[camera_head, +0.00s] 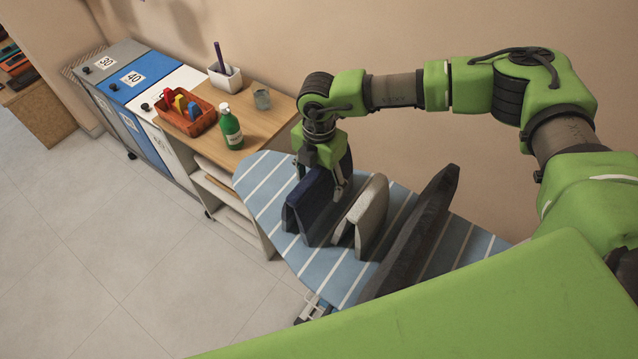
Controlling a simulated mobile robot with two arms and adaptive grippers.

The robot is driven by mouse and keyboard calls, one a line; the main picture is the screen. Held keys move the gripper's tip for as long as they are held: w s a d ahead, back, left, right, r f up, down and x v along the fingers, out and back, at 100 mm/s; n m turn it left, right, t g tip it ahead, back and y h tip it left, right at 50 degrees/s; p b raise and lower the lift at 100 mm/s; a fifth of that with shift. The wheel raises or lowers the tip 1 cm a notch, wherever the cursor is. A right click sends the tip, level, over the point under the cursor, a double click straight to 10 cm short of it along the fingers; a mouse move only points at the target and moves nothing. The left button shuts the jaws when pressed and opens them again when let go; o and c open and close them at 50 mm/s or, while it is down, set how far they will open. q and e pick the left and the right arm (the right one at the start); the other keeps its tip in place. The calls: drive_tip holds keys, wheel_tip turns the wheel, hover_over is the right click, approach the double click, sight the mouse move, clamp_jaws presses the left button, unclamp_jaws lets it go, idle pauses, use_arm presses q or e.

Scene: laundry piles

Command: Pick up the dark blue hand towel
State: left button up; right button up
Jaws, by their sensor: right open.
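The dark blue hand towel (309,212) stands folded on edge on a blue and white striped ironing board (268,182). My right gripper (322,181) is directly over it, pointing down, with the jaws open. One finger shows on the towel's right side and the other at its left, near the top edge. I cannot tell whether the fingers touch the cloth. The gripper hides part of the towel's upper edge. My left gripper is not in view.
A light grey folded towel (368,214) stands just right of the blue one, and a taller dark grey one (414,232) stands beyond it. A wooden-topped shelf (268,122) behind the board holds a green bottle (230,128), an orange caddy (187,118) and a cup (262,99).

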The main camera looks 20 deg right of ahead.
drive_tip(key=shift+f, duration=0.2)
drive_tip(key=c, duration=1.4)
drive_tip(key=shift+w+r, duration=0.1)
